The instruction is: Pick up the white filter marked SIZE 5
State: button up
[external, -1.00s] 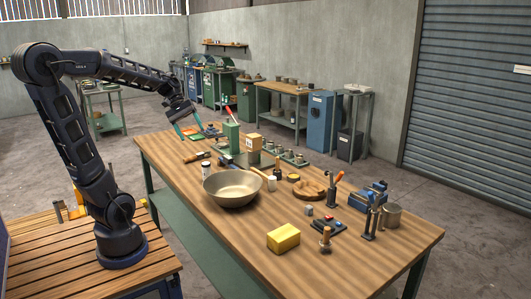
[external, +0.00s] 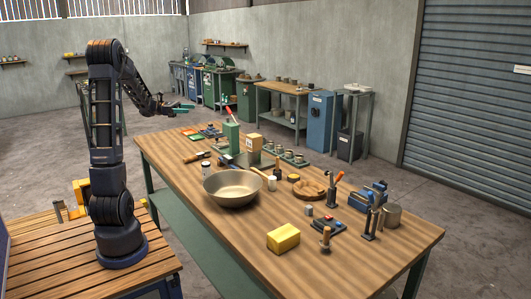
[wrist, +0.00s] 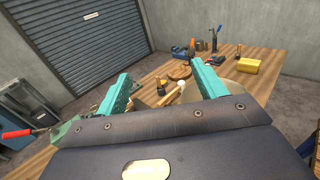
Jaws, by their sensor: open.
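I cannot make out a white filter or a SIZE 5 marking in either view. A mallet with a whitish head (external: 272,184) lies at the bowl's right side. My gripper (external: 183,106) is raised beyond the far left end of the bench, clear of everything on it. In the wrist view its two teal fingers (wrist: 160,70) are spread apart with nothing held between them.
The bench's front left is bare. A roller shutter (external: 470,100) is at the right.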

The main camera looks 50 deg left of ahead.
send_near(207, 172)
jog(key=shift+w+a+f, duration=0.35)
jog(key=shift+w+a, duration=0.05)
jog(key=shift+w, duration=0.1)
jog(key=shift+w+a+f, duration=0.4)
jog(key=shift+w, duration=0.15)
jog(key=shift+w+d+f, duration=0.1)
jog(key=shift+w+d, duration=0.1)
jog(key=shift+d, duration=0.05)
jog(key=x, duration=0.4)
jog(key=shift+w+d, duration=0.15)
jog(key=shift+r+x, duration=0.2)
jog(key=shift+x, duration=1.25)
jog(key=shift+r+x, duration=0.2)
jog(key=shift+x, duration=1.25)
jog(key=c, duration=1.1)
